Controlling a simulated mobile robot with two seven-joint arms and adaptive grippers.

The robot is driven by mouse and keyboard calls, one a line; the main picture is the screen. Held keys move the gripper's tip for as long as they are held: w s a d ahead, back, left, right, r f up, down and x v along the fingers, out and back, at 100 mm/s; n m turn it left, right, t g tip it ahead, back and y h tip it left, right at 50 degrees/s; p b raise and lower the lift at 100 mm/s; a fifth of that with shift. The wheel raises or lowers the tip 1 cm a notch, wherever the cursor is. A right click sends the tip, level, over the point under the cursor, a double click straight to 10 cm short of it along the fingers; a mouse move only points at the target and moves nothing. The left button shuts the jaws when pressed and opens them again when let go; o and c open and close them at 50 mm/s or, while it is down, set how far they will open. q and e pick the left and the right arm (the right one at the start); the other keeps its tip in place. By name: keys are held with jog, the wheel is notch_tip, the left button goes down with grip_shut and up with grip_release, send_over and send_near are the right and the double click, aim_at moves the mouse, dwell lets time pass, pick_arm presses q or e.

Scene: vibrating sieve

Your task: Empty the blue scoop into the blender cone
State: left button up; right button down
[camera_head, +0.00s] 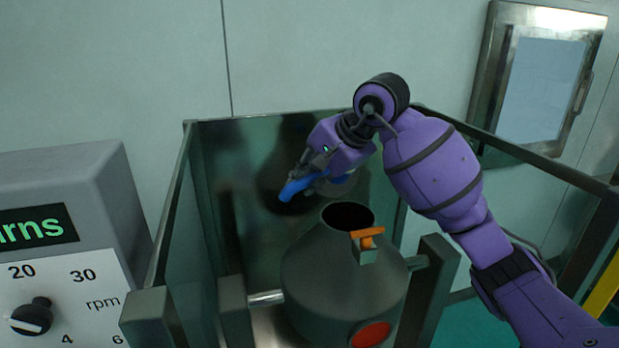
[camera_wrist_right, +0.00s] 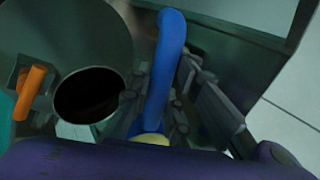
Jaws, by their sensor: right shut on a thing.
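The blender cone (camera_head: 335,285) is a grey vessel with an open round mouth (camera_head: 347,217) facing up. Its dark mouth also shows in the right wrist view (camera_wrist_right: 88,97), left of the fingers. The blue scoop (camera_head: 294,189) is held behind the mouth and slightly above it in the head view, apart from the rim as far as I can tell. My right gripper (camera_head: 320,165) is shut on it. In the right wrist view the scoop's long blue part (camera_wrist_right: 167,65) runs between the fingers. A pale yellow patch shows at its lower end. The scoop's bowl is mostly hidden. My left gripper is out of view.
An orange-handled clamp or latch (camera_head: 367,237) stands at the mouth's front right. Dark posts (camera_head: 434,290) hold the vessel inside a glass-walled frame (camera_head: 170,230). A grey control box (camera_head: 65,220) with an rpm dial stands at the left. A windowed hatch (camera_head: 545,85) is behind right.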

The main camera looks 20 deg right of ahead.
jog(key=shift+f+t+y, duration=0.25)
jog(key=shift+t+y, duration=0.05)
jog(key=shift+t, duration=0.3)
jog(key=shift+s+f+t+y, duration=0.15)
jog(key=shift+t+y, duration=0.1)
jog(key=shift+t, duration=0.25)
jog(key=shift+s+f+t+y, duration=0.1)
jog(key=shift+t+y, duration=0.15)
jog(key=shift+t, duration=0.25)
pick_arm(q)
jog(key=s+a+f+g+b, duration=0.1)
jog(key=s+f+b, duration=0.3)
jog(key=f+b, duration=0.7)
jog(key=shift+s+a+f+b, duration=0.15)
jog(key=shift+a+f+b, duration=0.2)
jog(key=shift+b, duration=0.2)
pick_arm(e)
jog(key=t+y, duration=0.1)
jog(key=t, duration=0.1)
jog(key=s+f+t+y, duration=0.1)
jog(key=t, duration=0.1)
jog(key=d+t+y, duration=0.1)
jog(key=t, duration=0.2)
jog(key=shift+s+f+y, duration=0.15)
jog(key=shift+f+y, duration=0.15)
jog(key=shift+y, duration=0.1)
